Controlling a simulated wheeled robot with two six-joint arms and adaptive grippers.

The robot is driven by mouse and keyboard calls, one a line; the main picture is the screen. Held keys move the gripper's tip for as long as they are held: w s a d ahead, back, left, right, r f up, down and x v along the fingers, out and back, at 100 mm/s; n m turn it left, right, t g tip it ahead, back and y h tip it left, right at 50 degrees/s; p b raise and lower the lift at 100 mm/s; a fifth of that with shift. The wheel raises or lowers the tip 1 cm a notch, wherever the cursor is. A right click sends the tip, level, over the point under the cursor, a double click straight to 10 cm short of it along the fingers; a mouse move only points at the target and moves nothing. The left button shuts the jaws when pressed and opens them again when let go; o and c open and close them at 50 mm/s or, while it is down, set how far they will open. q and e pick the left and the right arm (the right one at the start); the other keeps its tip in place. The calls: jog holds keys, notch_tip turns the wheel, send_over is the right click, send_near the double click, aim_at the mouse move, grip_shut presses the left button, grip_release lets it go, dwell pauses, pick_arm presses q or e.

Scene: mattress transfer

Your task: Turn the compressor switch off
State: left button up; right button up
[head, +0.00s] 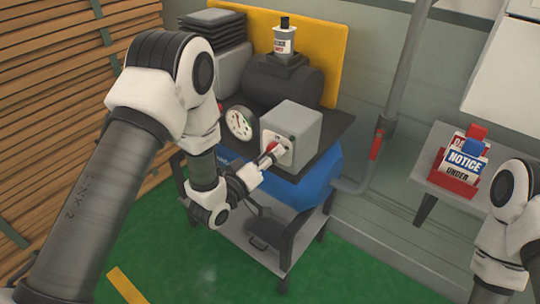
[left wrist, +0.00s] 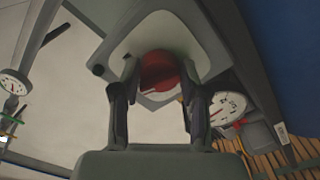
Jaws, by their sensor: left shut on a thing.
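The compressor (head: 292,88) stands on a grey table, with a grey switch box (head: 304,122) on its front. A red rotary switch (head: 270,137) sits on the light plate of that box. In the left wrist view the red switch knob (left wrist: 158,72) lies between the fingers. My left gripper (head: 268,156) reaches the switch and is shut on the knob; its fingers partly hide it in the head view. The left gripper also shows in the left wrist view (left wrist: 158,90). My right arm is at the right edge of the head view, but its gripper is not visible.
A round gauge (head: 239,124) sits just left of the switch box. A blue tank (head: 300,190) lies below. A pipe with a red valve handle (head: 376,145) runs at the right. A side table holds a red holder with notice signs (head: 463,166).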

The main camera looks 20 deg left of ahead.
pick_arm(q)
jog(key=shift+r+n, duration=0.15)
jog(key=shift+n, duration=1.15)
jog(key=o, duration=1.1)
jog(key=shift+o, duration=0.2)
jog(key=v, duration=1.2)
